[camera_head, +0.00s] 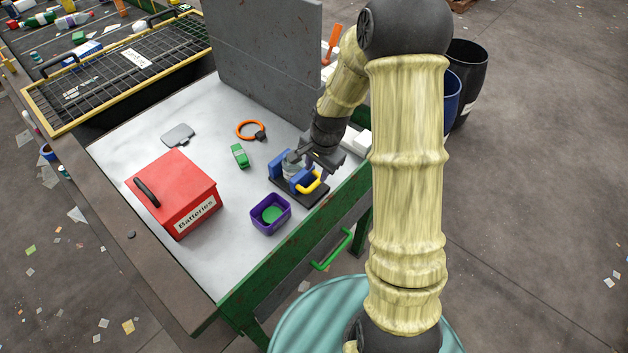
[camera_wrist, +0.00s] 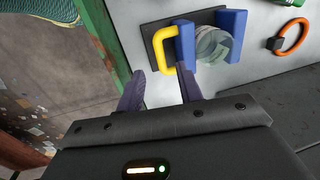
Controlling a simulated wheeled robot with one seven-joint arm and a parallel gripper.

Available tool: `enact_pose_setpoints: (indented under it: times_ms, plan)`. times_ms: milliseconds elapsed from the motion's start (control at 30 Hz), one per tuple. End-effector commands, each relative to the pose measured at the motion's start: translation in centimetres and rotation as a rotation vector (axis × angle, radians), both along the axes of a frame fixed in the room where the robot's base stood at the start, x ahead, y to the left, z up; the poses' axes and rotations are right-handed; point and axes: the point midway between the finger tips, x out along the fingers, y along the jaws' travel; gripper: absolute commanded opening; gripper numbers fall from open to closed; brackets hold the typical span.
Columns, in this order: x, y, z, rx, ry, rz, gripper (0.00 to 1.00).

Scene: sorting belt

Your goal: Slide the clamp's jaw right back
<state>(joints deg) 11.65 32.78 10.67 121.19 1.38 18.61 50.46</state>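The clamp has a dark base plate (camera_head: 302,198), two blue jaws and a yellow handle (camera_head: 320,184), and stands near the bench's right edge. In the wrist view the yellow handle (camera_wrist: 161,50) sits on the outer side of one blue jaw (camera_wrist: 186,46). The other blue jaw (camera_wrist: 235,34) is across from it. A clear round jar (camera_wrist: 213,45) stands between the jaws; I cannot tell whether both touch it. My gripper (camera_wrist: 160,72) is open and empty, its fingertips apart near the handle's end. In the head view my gripper (camera_head: 318,160) hangs over the clamp and partly hides it.
A purple tub (camera_head: 268,229) with something green inside stands left of the clamp. A red battery box (camera_head: 172,190), a green block (camera_head: 240,156), an orange ring (camera_head: 240,133) and a grey flat piece (camera_head: 178,134) lie farther left. A grey panel (camera_head: 265,60) stands behind.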

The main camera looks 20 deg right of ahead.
Motion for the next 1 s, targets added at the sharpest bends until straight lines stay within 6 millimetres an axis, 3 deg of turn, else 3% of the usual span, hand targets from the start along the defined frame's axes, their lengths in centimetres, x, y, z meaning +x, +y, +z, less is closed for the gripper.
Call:
enact_pose_setpoints:
  times_ms: [400, 833, 867, 1000]
  plan:
    - [0.8, 0.6, -5.8, 0.0, 0.003, 0.0, 0.36]
    - [1.0, 0.7, -6.9, 0.0, -0.001, 0.001, 0.36]
    - [1.0, 0.7, -6.9, 0.0, -0.001, 0.001, 0.34]
    - [1.0, 0.7, -6.9, -0.001, -0.001, 0.001, 0.07]
